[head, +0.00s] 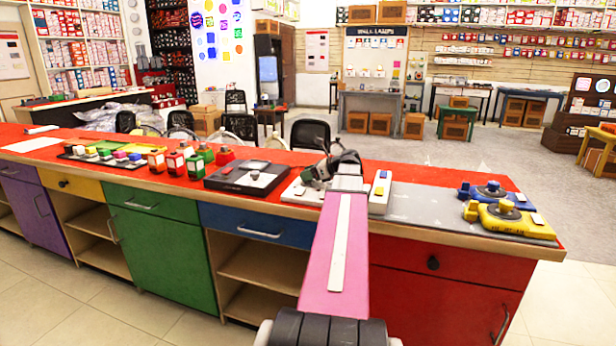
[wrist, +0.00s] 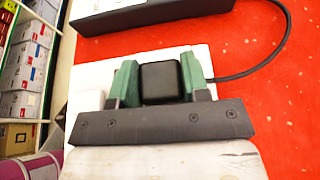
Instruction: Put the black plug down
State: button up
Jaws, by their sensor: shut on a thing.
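The black plug (wrist: 160,83) is a small, dark, rounded block in the wrist view. My gripper (wrist: 158,75) is shut on it, with one green finger on each side. The plug and fingers appear over a white board (wrist: 88,72) on the red counter top; I cannot tell whether the plug touches the board. In the head view my gripper (head: 328,170) is over the counter at the middle, and the plug cannot be made out clearly behind my arm.
A black cable (wrist: 270,68) loops over the red counter (wrist: 250,110). A long black box (wrist: 150,14) lies beyond. In the head view a black device (head: 240,180) stands to the left, and a grey mat (head: 425,205) with yellow and blue devices (head: 500,215) to the right.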

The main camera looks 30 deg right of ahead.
jog(key=shift+f, duration=0.4)
jog(key=o, duration=0.9)
jog(key=shift+f, duration=0.15)
jog(key=shift+o, duration=0.2)
jog(key=v, duration=1.2)
jog(key=shift+r, duration=0.25)
